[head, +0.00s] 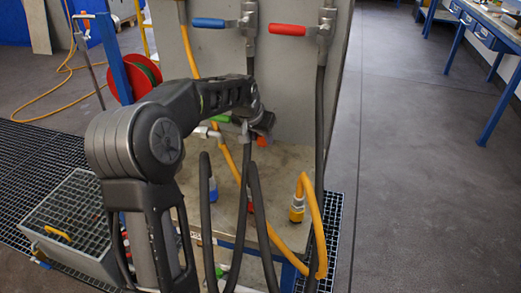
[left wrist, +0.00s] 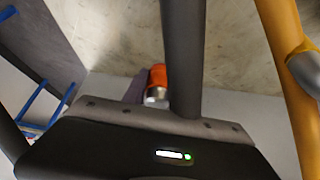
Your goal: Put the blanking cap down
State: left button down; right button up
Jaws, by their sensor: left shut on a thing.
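My left gripper (head: 263,128) hangs over the workbench panel, in front of the upright grey plate. It is shut, and a small orange blanking cap (head: 262,141) shows just below it. In the left wrist view the cap (left wrist: 158,77) is orange with a bright metal end, and it stands out past the edge of my gripper's dark body. The fingertips are hidden there, so the exact grip on the cap does not show. My right gripper is in neither view.
A dark hose (left wrist: 182,55) passes close in front of the wrist camera, with a yellow hose (left wrist: 285,60) at right. In the head view, a yellow hose fitting (head: 297,208) and a blue-collared dark hose (head: 206,185) stand nearby. Red (head: 287,30) and blue (head: 208,23) valve handles are above.

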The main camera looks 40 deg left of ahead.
aim_at(260, 146)
pick_arm(q)
jog(key=shift+f, duration=2.5)
jog(key=shift+f, duration=0.1)
jog(key=c, duration=1)
grip_release()
jog(key=shift+o, duration=0.2)
jog(key=shift+s+r, duration=0.1)
jog(key=shift+r, duration=0.25)
jog(key=s+d, duration=0.1)
jog(key=s, duration=0.3)
jog(key=s+b, duration=0.1)
jog(key=s, duration=0.3)
jog(key=s+d+b, duration=0.1)
jog(key=s, duration=0.3)
jog(key=shift+s+d+r, duration=0.1)
jog(key=shift+d+r, duration=0.15)
jog(key=shift+d, duration=0.05)
